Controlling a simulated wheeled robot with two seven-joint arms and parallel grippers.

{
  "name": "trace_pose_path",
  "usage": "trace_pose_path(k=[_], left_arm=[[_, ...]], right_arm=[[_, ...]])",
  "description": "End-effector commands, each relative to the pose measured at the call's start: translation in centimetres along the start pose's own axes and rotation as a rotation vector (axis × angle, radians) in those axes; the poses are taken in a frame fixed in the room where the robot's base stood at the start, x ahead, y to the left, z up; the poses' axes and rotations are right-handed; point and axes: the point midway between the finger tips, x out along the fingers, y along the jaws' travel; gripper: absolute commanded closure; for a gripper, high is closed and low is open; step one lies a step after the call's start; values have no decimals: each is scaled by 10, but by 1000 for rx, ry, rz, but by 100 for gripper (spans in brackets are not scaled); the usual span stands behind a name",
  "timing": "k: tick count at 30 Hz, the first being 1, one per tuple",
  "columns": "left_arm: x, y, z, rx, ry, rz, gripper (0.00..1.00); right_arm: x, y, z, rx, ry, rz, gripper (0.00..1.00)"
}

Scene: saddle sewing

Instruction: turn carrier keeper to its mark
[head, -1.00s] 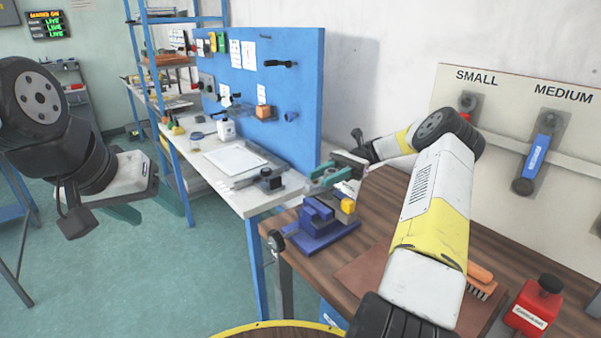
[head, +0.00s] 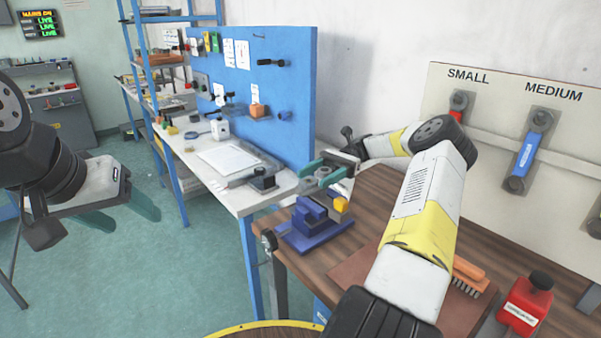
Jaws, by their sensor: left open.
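My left gripper (head: 117,213) hangs over open floor at the left, its two green fingers apart and empty. My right gripper (head: 322,172) is above the far end of the wooden bench, beyond the blue fixture. A small grey round part shows between its green fingers, but I cannot tell whether they grip it.
The wooden bench (head: 378,209) carries a brush (head: 468,274) and a red container (head: 525,303) at the right. A white table (head: 235,195) with a blue pegboard (head: 290,75) stands behind. A tool panel (head: 480,125) marked SMALL and MEDIUM hangs at the right.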

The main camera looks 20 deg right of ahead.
Motion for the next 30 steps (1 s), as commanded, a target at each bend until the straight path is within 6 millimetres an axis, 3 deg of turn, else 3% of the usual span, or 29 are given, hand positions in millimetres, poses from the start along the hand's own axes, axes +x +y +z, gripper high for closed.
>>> trace_pose_path(k=[9,16,30], left_arm=[[0,0,0,0,0,0,40],[0,0,0,0,0,0,40],[0,0,0,0,0,0,40]], right_arm=[[-1,0,4,-1,0,-2,43],[2,2,38,-1,0,0,43],[86,59,46,4,1,1,43]])
